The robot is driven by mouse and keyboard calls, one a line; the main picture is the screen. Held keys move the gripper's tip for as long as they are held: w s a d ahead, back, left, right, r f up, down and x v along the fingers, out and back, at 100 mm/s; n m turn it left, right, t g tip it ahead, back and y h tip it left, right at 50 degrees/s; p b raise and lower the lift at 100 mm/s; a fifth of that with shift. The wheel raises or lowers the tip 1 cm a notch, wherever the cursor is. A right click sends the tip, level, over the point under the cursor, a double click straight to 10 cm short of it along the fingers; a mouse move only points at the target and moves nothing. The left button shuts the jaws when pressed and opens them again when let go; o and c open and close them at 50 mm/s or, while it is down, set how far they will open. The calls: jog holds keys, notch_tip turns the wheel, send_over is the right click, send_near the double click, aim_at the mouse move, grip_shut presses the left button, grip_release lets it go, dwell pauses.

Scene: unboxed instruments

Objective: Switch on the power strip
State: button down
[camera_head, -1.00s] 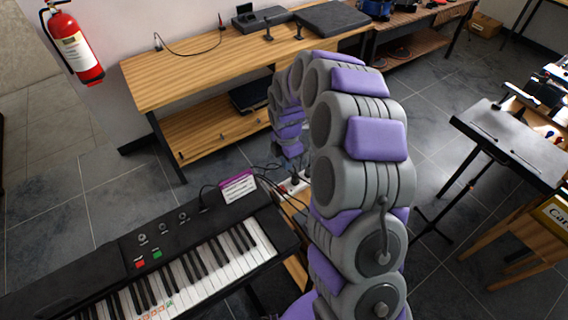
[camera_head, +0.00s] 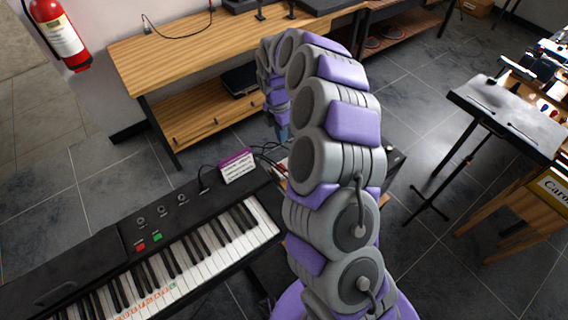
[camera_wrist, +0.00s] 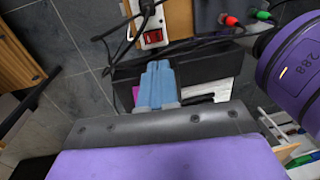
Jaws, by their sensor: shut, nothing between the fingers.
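The power strip (camera_wrist: 151,22) is white with a red rocker switch (camera_wrist: 152,37), at the top of the wrist view. It lies on a wooden surface with black cables around it. I cannot tell the switch's position. My gripper (camera_wrist: 158,68) has its blue fingers together and empty. In the wrist view its tips appear just below the switch, seemingly apart from it. In the head view my gripper (camera_head: 283,132) points down beyond the keyboard, and my arm hides most of the strip.
The keyboard (camera_head: 190,245) with a pink-and-white box (camera_head: 237,167) on it is at the lower left. A wooden workbench (camera_head: 190,60) stands behind. A black stand (camera_head: 510,115) is at right. Red and green plugs (camera_wrist: 230,20) lie near the strip in the wrist view.

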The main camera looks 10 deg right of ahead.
jog(key=a, duration=0.1)
jog(key=b, duration=0.3)
send_near(284, 169)
jog(key=f, duration=0.6)
jog(key=shift+s+f, duration=0.2)
jog(key=shift+s, duration=0.15)
jog(key=shift+d+f, duration=0.1)
jog(key=shift+f, duration=0.15)
jog(key=shift+d, duration=0.15)
jog(key=shift+s+f, duration=0.1)
